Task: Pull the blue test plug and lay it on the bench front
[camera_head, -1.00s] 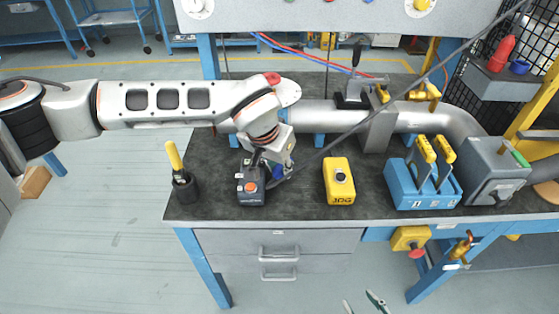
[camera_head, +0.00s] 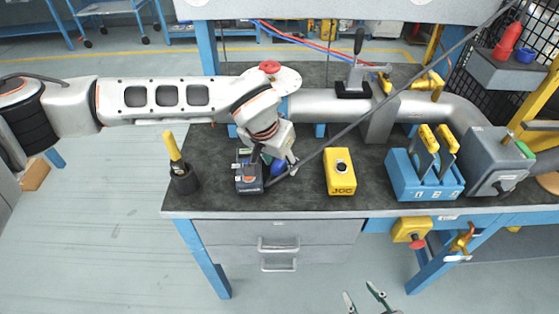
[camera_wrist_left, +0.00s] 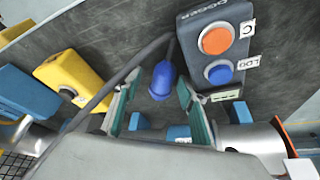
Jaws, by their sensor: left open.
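The blue plug (camera_head: 279,167) is on the dark bench, just right of a black control box. In the left wrist view the blue plug (camera_wrist_left: 162,82) sits between the fingers of my left gripper (camera_wrist_left: 158,88), with gaps on both sides and a dark cable passing at its upper end. I cannot tell whether it is seated in a socket. In the head view my left gripper (camera_head: 279,158) points down over the plug and is open. My right gripper (camera_head: 364,298) shows only its fingertips at the bottom edge, apart and empty, in front of the bench.
The control box (camera_head: 249,179) has orange and blue buttons. A yellow JOG box (camera_head: 340,173), a blue switch box (camera_head: 424,176) and a yellow-handled tool in a black holder (camera_head: 184,180) stand nearby. A silver pipe (camera_head: 330,105) runs behind. The bench front strip (camera_head: 300,204) is clear.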

